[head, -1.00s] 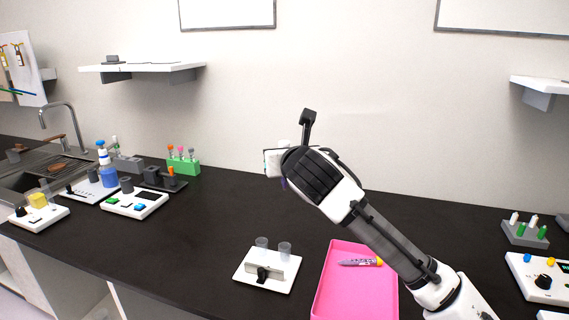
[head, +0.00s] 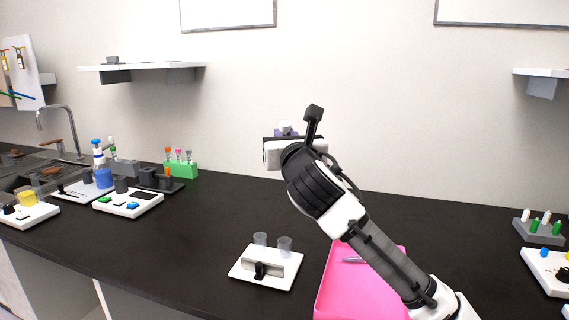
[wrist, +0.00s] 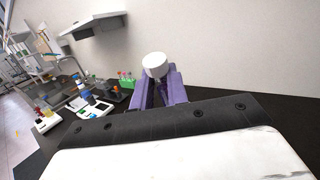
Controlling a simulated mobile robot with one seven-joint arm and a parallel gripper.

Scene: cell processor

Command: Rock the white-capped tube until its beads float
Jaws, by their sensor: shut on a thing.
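My gripper (wrist: 160,92) is shut on the white-capped tube, high above the black counter. In the wrist view the white cap (wrist: 155,65) shows between the purple fingers, tipped a little to the left in the picture. The tube's body and its beads are hidden behind the fingers and the gripper's body. In the head view my gripper (head: 285,133) is mostly hidden by my wrist, with a small pale piece, likely the cap, at its top.
A white device with two clear cups (head: 265,283) and a pink tray (head: 340,285) stand below on the counter. A green rack (head: 182,170) of tubes and several devices are at the left. A grey rack (head: 540,231) is at the right. The wall shelf (head: 150,67) is upper left.

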